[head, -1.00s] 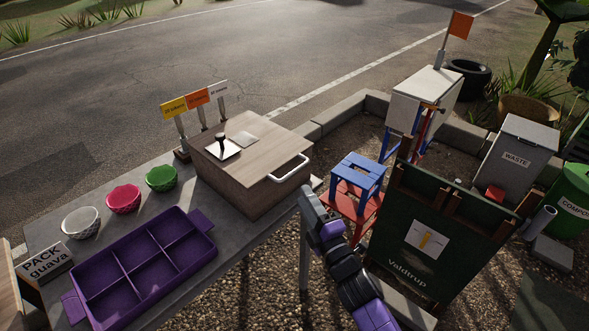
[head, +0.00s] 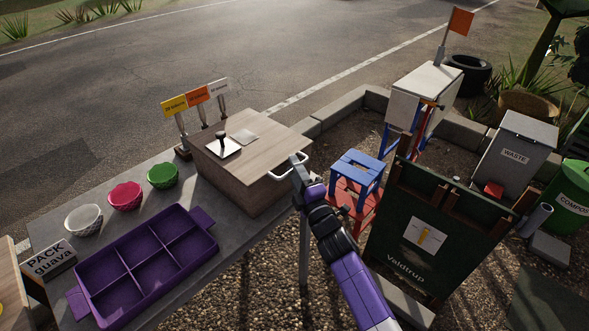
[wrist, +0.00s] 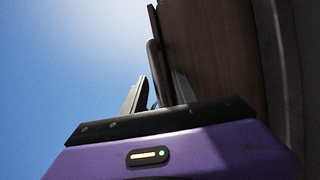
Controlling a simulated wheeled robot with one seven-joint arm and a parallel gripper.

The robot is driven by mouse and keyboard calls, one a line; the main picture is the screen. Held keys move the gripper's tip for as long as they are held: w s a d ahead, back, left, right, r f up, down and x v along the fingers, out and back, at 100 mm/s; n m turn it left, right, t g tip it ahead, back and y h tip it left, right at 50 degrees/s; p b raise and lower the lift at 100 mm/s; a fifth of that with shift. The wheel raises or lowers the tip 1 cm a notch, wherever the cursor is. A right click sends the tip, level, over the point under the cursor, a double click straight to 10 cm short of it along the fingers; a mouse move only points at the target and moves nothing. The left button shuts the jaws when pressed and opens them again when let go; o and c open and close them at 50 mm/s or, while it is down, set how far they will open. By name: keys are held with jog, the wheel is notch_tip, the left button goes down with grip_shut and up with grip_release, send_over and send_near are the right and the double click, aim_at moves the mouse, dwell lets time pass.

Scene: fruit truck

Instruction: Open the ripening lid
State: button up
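The wooden ripening box (head: 235,185) stands on the grey counter with its flat wooden lid (head: 265,146) down. A pale bar handle (head: 283,177) sticks out from the lid's right edge. My gripper (head: 298,160) is at the outer end of this handle. In the wrist view the handle bar (wrist: 155,72) runs down between the two fingers of my gripper (wrist: 158,92), beside the brown wood of the box (wrist: 210,55). The fingers stand apart, with a gap showing by the left one. Whether either finger touches the bar is unclear.
A metal plate with a dark knob (head: 223,147) is on the lid. Three sign cards (head: 196,97) stand behind the box. A purple tray (head: 207,249) and bowls (head: 125,195) are to the left. A blue stool (head: 357,172) and green board (head: 425,235) are to the right.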

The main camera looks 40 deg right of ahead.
grip_shut()
dwell(1.4)
